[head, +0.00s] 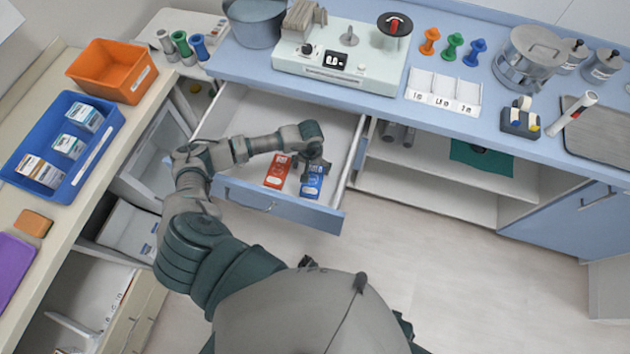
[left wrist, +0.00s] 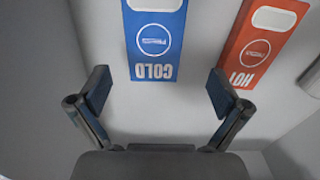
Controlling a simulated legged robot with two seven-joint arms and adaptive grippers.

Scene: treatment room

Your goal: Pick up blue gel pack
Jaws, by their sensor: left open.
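The blue gel pack (head: 311,183) lies flat in the open drawer (head: 275,205), near its front right corner. In the left wrist view the blue gel pack (left wrist: 155,40) reads "COLD" and lies ahead of the fingers, between their lines. A red pack (head: 277,171) lies to its left in the head view; in the left wrist view the red pack (left wrist: 258,45) reads "HOT". My left gripper (head: 314,168) is over the drawer, above the blue pack's far end, and partly covers it. Its fingers (left wrist: 158,92) are open and empty. My right gripper does not show.
The drawer's side walls and front panel stand close around the packs. The blue counter (head: 440,115) above holds a white device (head: 340,62), a steel pot (head: 530,55) and small items. A blue bin (head: 65,145) and orange bin (head: 112,70) stand on the left counter.

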